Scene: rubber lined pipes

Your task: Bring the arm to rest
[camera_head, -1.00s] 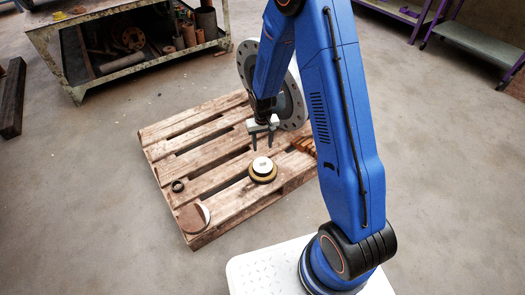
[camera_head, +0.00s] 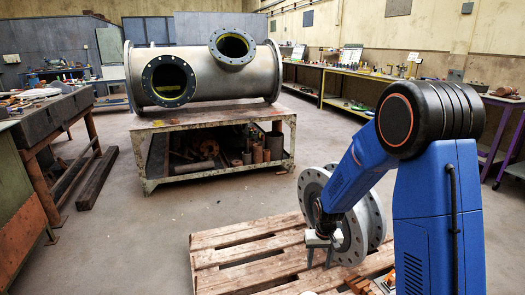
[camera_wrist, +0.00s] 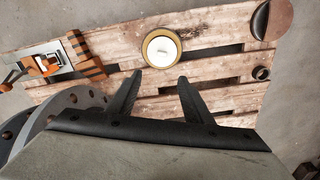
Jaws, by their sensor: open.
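My gripper (camera_head: 321,256) is at the end of my blue arm, above the wooden pallet (camera_head: 225,262). In the wrist view my gripper (camera_wrist: 155,98) has its two dark fingers spread apart with nothing between them. Ahead of the fingertips, a round yellow-rimmed piece with a white top (camera_wrist: 161,48) lies on the pallet (camera_wrist: 215,65), apart from the fingers. In the head view my arm is bent, with its elbow high at the right.
A grey flanged pipe piece (camera_head: 362,225) stands on the pallet close to my gripper. A clamp-like tool (camera_wrist: 48,66), a small dark ring (camera_wrist: 261,73) and a brown disc (camera_wrist: 272,18) lie on the pallet. A large flanged pipe (camera_head: 205,75) rests on a metal table (camera_head: 215,122) behind.

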